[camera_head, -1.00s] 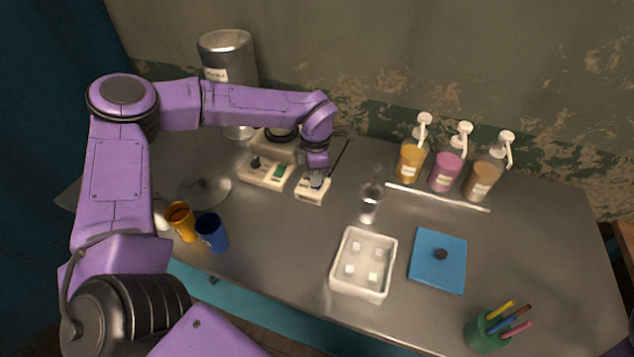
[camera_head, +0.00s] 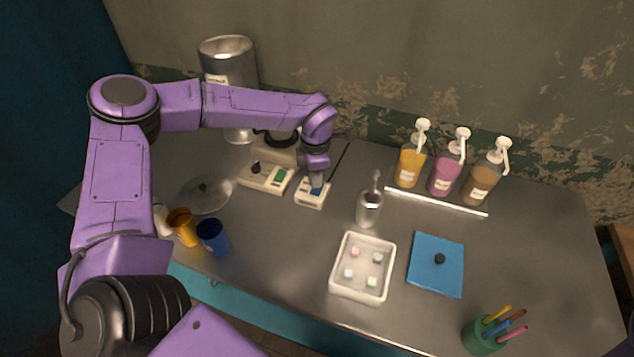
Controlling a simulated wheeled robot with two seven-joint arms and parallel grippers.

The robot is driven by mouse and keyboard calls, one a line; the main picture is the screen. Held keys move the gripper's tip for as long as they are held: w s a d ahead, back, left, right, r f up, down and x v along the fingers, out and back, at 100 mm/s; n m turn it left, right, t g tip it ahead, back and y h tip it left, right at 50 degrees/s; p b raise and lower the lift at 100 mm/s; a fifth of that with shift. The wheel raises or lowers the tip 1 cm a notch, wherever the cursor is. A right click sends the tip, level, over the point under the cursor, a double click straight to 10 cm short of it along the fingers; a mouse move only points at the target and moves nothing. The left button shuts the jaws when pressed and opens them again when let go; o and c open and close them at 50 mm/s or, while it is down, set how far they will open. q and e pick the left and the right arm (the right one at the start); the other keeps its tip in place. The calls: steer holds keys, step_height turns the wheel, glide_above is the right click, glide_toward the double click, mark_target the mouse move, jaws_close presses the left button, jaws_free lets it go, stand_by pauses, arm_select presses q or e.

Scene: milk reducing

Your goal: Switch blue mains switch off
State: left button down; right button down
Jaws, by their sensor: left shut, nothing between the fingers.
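The blue mains switch (camera_head: 316,190) sits on a small white box (camera_head: 311,200) on the grey table, left of the middle. My left gripper (camera_head: 317,183) points down at the switch from above, shut and empty. Its fingertips are at or very close to the blue rocker; I cannot tell whether they touch. The gripper hides part of the switch, and its position is hard to read. My right gripper is not in view.
Pump bottles (camera_head: 445,175) stand at the back right.

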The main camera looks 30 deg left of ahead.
mark_target(316, 190)
arm_select(q)
step_height(316, 190, up, 3)
steer(key=shift+s+r+p, duration=0.1)
steer(key=shift+r+p, duration=0.05)
steer(key=shift+p, duration=0.95)
steer(key=shift+r+p, duration=0.85)
steer(key=shift+r, duration=0.1)
steer(key=shift+f, duration=0.1)
